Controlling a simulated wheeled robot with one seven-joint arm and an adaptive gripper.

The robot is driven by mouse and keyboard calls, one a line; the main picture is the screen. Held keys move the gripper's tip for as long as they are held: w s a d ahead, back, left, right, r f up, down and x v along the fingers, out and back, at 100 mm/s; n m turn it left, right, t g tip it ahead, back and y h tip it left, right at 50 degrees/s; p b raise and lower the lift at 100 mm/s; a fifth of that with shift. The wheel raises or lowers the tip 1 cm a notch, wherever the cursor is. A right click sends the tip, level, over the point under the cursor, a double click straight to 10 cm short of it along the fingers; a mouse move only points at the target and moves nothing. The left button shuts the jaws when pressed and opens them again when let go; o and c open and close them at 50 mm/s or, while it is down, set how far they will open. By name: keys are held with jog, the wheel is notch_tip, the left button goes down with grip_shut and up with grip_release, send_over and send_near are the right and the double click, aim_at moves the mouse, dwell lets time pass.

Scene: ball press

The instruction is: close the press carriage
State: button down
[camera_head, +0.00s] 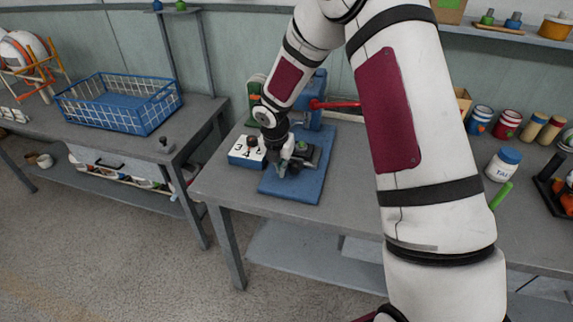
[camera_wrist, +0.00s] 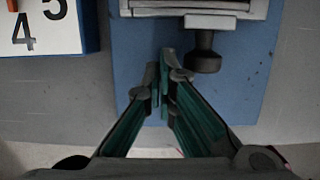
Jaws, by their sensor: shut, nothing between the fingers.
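The blue press (camera_head: 318,88) with a red lever (camera_head: 335,104) stands at the back of a blue base plate (camera_head: 298,186) on the workbench. Its carriage (camera_head: 311,154) sits in front of the press, partly hidden by my gripper. In the wrist view the carriage (camera_wrist: 190,10) shows at the top edge, with a dark round knob (camera_wrist: 202,52) sticking out from its front. My gripper (camera_wrist: 163,62) is shut and empty, just left of the knob and over the blue plate. In the head view my gripper (camera_head: 284,170) is low over the plate. I cannot tell whether it touches the knob.
A white and blue numbered box (camera_head: 240,161) stands left of the plate. A green object (camera_head: 256,92) stands behind it. A white jar (camera_head: 503,164) and several cans are on the right. A blue wire basket (camera_head: 120,104) is on the left table. The front bench edge is clear.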

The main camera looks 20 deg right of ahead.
aim_at(287, 180)
jog(key=s+v, duration=0.1)
jog(key=v, duration=0.9)
jog(key=s+a+t+h+p, duration=0.1)
jog(key=s+a+p, duration=0.2)
jog(key=s+p, duration=0.35)
jog(key=shift+m, duration=0.3)
jog(key=x, duration=0.5)
jog(key=b+x, duration=0.1)
jog(key=x, duration=0.4)
jog(key=shift+w+a+f, duration=0.1)
jog(key=shift+f, duration=0.35)
jog(key=shift+w+d+r, duration=0.2)
jog(key=shift+w+d, duration=0.65)
jog(key=shift+w, duration=0.1)
jog(key=shift+w+d, duration=0.45)
jog(key=shift+w, duration=0.2)
